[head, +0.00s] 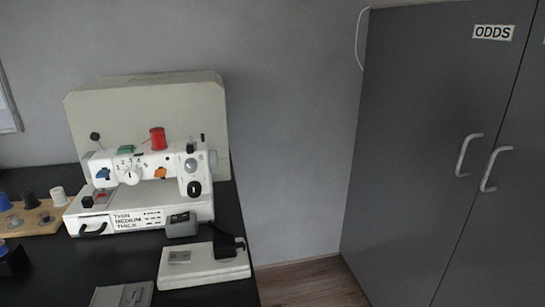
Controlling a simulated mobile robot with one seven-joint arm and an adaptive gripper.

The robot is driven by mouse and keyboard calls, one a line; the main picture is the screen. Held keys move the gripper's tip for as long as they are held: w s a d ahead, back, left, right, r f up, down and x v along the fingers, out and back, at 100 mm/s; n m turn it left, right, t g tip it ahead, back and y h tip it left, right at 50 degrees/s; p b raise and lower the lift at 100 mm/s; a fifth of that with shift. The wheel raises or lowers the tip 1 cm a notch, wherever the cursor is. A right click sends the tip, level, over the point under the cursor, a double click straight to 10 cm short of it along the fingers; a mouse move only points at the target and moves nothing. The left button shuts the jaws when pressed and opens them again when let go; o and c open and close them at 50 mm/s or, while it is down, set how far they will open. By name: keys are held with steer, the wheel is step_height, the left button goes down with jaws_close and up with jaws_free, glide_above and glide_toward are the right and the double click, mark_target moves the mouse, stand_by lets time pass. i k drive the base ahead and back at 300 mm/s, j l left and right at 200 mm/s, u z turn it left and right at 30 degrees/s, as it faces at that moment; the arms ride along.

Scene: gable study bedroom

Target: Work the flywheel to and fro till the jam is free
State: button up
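A white sewing machine (145,180) stands on the black table. The flywheel (213,161) shows at the machine's right end as a small pale disc, seen nearly edge-on. A red thread spool (158,139) stands on top of the machine. A numbered dial (131,175) is on its front, and a panel (137,219) reads thin, medium, thick. Whether anything is jammed inside cannot be seen. My gripper is not in view.
A pale cover or case (150,95) stands behind the machine. A spool rack (38,222) is at left. A white slab with a black part (203,268) and a grey plate (122,296) lie in front. The grey cupboard (420,130) stands at right, doors shut.

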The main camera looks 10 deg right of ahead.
mark_target(213, 165)
steer(key=l+z, duration=0.35)
steer(key=l, duration=0.6)
steer(key=i+l+z, duration=0.15)
steer(key=i+l, duration=0.15)
steer(key=i, duration=0.15)
